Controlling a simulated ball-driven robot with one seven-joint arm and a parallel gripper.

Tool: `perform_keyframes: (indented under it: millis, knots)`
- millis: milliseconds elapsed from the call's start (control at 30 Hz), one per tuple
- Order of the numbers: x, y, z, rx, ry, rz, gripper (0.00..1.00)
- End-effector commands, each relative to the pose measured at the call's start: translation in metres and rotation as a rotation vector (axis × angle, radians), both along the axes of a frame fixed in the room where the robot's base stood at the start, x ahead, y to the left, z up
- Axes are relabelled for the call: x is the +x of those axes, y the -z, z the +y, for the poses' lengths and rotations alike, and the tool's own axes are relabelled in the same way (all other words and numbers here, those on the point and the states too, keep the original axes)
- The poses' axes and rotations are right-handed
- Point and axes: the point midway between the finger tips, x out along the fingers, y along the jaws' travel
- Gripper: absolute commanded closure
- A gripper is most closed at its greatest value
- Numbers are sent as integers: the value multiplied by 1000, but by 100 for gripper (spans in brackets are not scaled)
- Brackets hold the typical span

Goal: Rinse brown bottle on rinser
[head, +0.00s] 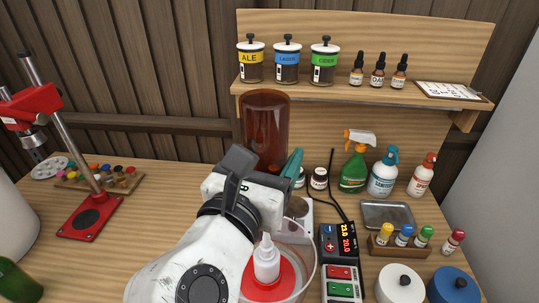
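The brown bottle (265,120) is a translucent brown cylinder, standing close to vertical with its wide, flat end up. Its lower part narrows and passes out of sight behind my gripper (281,172). My gripper is at the bottle's lower end and appears shut on it; one teal finger shows to the right of the bottle, and the other is hidden. What looks like the rinser (267,270), a white nozzle on a red base in a clear round bowl, stands in front of my gripper, nearer to me. The bottle is apart from the nozzle.
A shelf (440,100) with jars and dropper bottles is behind the brown bottle. Spray and pump bottles (382,175) stand to the right, near a control box (338,243). A red capper (88,218) stands at left. Bare table (150,215) lies between capper and arm.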

Motion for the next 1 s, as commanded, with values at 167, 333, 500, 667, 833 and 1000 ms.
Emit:
perform_keyframes:
  millis: [167,333,500,667,833,1000]
  knots:
    - [0,0,0,1,0,-1,72]
    - [0,5,0,0,1,-1,72]
    - [0,12,0,0,1,-1,72]
    - [0,18,0,-1,1,-1,72]
    - [0,24,0,0,0,-1,72]
    - [0,30,0,0,-1,-1,72]
